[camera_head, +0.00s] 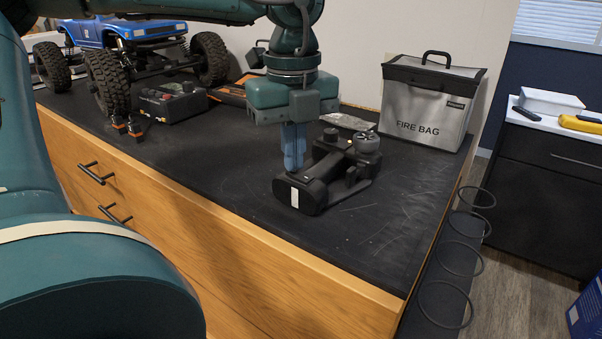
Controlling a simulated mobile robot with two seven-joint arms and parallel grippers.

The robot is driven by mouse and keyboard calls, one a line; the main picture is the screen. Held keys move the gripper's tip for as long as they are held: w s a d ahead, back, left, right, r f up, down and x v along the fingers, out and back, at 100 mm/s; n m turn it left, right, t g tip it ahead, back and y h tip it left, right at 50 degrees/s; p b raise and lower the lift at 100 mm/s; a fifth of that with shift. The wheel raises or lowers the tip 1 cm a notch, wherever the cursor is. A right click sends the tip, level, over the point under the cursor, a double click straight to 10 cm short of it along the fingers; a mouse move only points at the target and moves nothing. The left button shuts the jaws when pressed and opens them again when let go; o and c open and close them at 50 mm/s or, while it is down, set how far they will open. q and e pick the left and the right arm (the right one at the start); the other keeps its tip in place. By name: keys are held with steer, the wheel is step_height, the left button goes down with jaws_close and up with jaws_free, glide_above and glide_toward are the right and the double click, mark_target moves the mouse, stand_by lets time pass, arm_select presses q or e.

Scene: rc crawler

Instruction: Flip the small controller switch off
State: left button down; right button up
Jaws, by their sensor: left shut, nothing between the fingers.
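The small black controller (322,189) lies on its side on the black worktop, with a round wheel (367,141) at its far right end and a white label on its near end. My left gripper (293,168) points straight down, with its blue fingers together and empty. The fingertips are at the left part of the controller, just behind its near end; I cannot tell whether they touch it. The switch itself is too small or hidden to make out. My right gripper is not in view.
A grey fire bag (428,105) stands behind the controller to the right. The worktop (235,185) is clear in front and left of the controller.

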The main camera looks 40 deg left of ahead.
arm_select(q)
steer(key=shift+f, duration=0.25)
steer(key=shift+r, duration=0.1)
steer(key=shift+r+p, duration=2.2)
steer(key=shift+r, duration=1.3)
steer(key=shift+f, duration=0.1)
